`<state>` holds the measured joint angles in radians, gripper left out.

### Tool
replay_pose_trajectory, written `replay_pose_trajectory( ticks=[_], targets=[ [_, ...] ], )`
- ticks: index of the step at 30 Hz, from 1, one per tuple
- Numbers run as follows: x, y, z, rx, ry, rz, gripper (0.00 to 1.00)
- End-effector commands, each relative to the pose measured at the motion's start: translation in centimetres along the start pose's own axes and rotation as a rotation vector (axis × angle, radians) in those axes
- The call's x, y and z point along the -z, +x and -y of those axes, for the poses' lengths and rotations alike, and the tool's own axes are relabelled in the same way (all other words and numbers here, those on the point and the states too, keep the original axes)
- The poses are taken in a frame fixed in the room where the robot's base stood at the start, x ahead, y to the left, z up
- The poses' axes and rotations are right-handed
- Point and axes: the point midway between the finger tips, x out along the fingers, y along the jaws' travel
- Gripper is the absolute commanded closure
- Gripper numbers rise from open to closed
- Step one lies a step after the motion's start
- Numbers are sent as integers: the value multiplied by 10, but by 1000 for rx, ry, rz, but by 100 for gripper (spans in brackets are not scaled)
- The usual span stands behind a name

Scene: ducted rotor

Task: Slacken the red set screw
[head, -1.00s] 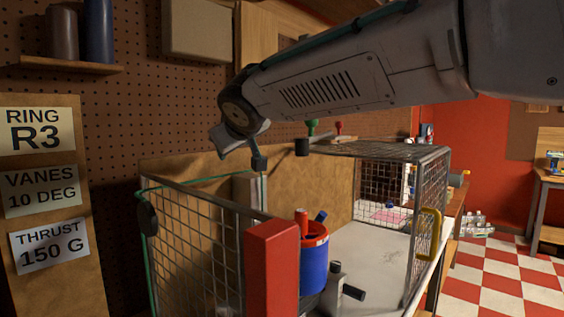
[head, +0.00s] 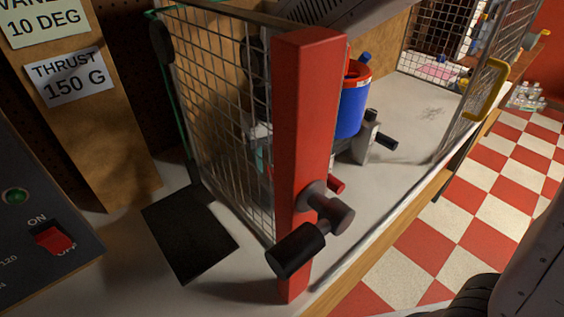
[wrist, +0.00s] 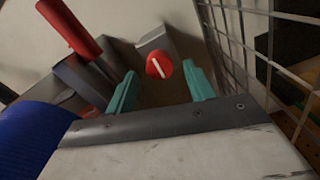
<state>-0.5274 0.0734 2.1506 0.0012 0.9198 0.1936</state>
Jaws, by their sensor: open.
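The red set screw (wrist: 159,65) shows in the wrist view as a round red head with a white line across it, beside a grey block (wrist: 155,40). My gripper (wrist: 161,84) is open, with one teal fingertip on each side of the screw head in the picture. I cannot tell whether the fingers touch it. In the head view a bit of my teal gripper (head: 260,157) shows through the wire mesh; the red post hides most of it. The blue rotor duct (head: 351,108) with its red rim stands behind the post and fills the wrist view's lower left (wrist: 35,140).
The red post (head: 305,130) carries black knobs (head: 297,250). A red rod (wrist: 68,25) lies close left of the fingers. Wire mesh (wrist: 255,45) runs along the right. A black plate (head: 190,232) and a control panel with a red switch (head: 54,239) are outside the cage.

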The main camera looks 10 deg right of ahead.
Motion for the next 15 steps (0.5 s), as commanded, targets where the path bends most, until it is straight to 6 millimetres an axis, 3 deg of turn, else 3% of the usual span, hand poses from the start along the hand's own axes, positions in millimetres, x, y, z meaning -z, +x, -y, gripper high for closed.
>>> replay_pose_trajectory(
  ticks=[6, 15],
  targets=[
    [0, 20, 0, 0, 1, -1, 47],
    [0, 22, -1, 0, 1, -2, 49]
  ],
)
